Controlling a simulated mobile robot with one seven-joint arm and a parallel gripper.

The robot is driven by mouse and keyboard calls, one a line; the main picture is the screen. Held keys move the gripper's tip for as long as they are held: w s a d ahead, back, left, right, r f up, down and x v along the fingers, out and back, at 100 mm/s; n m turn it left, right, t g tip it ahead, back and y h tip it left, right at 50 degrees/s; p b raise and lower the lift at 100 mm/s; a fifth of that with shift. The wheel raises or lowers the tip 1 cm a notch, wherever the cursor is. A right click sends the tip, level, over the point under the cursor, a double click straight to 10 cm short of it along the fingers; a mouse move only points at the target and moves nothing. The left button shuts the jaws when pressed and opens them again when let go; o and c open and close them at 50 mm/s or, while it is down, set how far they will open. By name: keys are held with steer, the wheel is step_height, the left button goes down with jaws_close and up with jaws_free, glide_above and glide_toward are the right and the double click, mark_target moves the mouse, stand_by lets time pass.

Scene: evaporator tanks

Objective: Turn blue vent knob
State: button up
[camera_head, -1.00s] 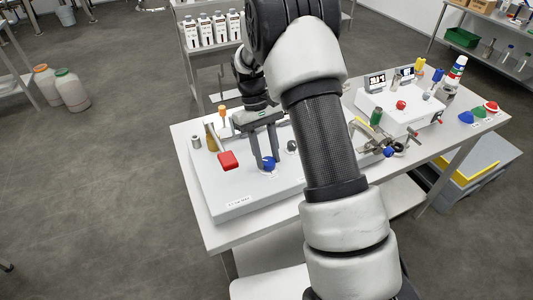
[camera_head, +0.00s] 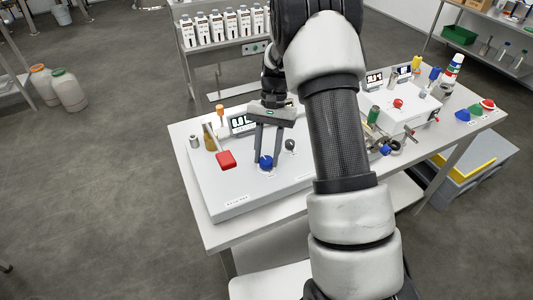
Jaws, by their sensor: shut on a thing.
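The blue vent knob (camera_head: 266,162) is a round blue knob on top of the pale grey box (camera_head: 225,195) at the left of the table. My gripper (camera_head: 266,165) reaches down over the box, its two dark fingers on either side of the blue knob and shut on it. The knob's front shows between the fingertips. My arm covers the right end of the box.
A red paddle handle (camera_head: 226,160) sits close left of my gripper. A lit display (camera_head: 241,124) and a small grey knob (camera_head: 291,145) are also on the box. A second white box (camera_head: 395,105) with a red knob (camera_head: 398,104) stands further right, with clamps beside it.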

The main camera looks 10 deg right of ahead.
steer(key=shift+m, duration=0.4)
steer(key=o, duration=1)
steer(key=shift+o, duration=0.2)
steer(key=v, duration=1.7)
steer(key=shift+d+r, duration=0.2)
steer(key=shift+d, duration=0.1)
steer(key=shift+s+r, duration=0.1)
steer(key=shift+s, duration=0.05)
